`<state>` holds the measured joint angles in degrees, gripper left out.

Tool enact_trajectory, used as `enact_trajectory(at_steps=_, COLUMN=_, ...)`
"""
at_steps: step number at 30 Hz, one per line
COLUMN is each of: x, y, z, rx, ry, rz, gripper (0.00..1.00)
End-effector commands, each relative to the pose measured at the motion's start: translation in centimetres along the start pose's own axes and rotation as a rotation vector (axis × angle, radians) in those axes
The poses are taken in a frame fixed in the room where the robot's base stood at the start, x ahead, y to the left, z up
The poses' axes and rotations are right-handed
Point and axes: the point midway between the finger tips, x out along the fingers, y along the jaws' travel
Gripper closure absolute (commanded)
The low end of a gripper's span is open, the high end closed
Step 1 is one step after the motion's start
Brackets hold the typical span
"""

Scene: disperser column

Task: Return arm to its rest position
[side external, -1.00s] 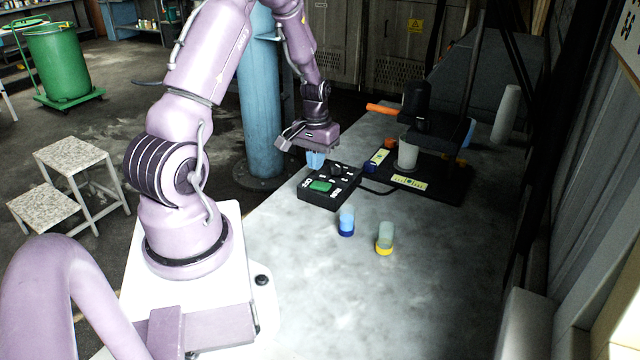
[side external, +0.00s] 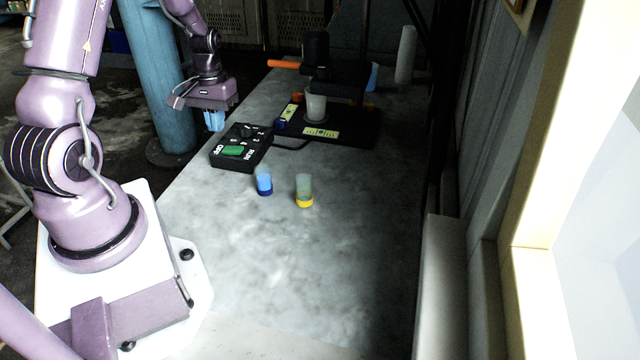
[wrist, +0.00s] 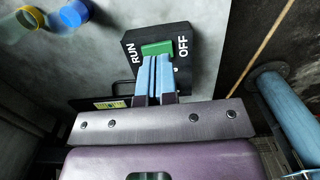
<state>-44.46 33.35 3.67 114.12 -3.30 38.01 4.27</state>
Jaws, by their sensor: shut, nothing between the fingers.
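My gripper (side external: 214,121) has blue fingers held together with nothing between them. In the side view it hangs above the left edge of the black control box (side external: 256,137), apart from it. In the wrist view my fingertips (wrist: 154,60) show in front of the box (wrist: 184,36), just below its green switch (wrist: 157,48). The box is marked RUN and OFF. My arm is bent and reaches out over the far left edge of the bench (side external: 330,240).
A blue-based cup (side external: 264,184) and a yellow-based cup (side external: 304,190) stand in front of the box. The disperser stand (side external: 350,125), with a pale beaker (side external: 316,107), is behind to the right. A blue column (side external: 155,80) rises behind my arm. The bench front is clear.

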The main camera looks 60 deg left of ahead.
Motion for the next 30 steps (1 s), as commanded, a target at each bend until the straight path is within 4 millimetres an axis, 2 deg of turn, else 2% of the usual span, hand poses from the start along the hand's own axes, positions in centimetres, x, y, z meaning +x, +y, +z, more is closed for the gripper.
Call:
enact_trajectory(at_steps=1, x=-1.4, y=0.8, z=0.8, rx=0.018, ry=0.006, rz=0.001, gripper=1.0)
enact_trajectory(at_steps=8, x=-8.3, y=6.2, z=5.9, rx=0.173, ry=0.07, rz=0.002, gripper=1.0)
enact_trajectory(at_steps=15, x=-14.6, y=11.1, z=13.2, rx=0.399, ry=0.212, rz=0.018, gripper=1.0)
enact_trajectory(at_steps=21, x=-17.9, y=13.3, z=19.3, rx=0.597, ry=0.362, rz=0.061, gripper=1.0)
enact_trajectory(at_steps=24, x=-19.1, y=13.9, z=21.5, rx=0.681, ry=0.44, rz=0.094, gripper=1.0)
enact_trajectory(at_steps=30, x=-21.0, y=14.9, z=23.8, rx=0.782, ry=0.547, rz=0.152, gripper=1.0)
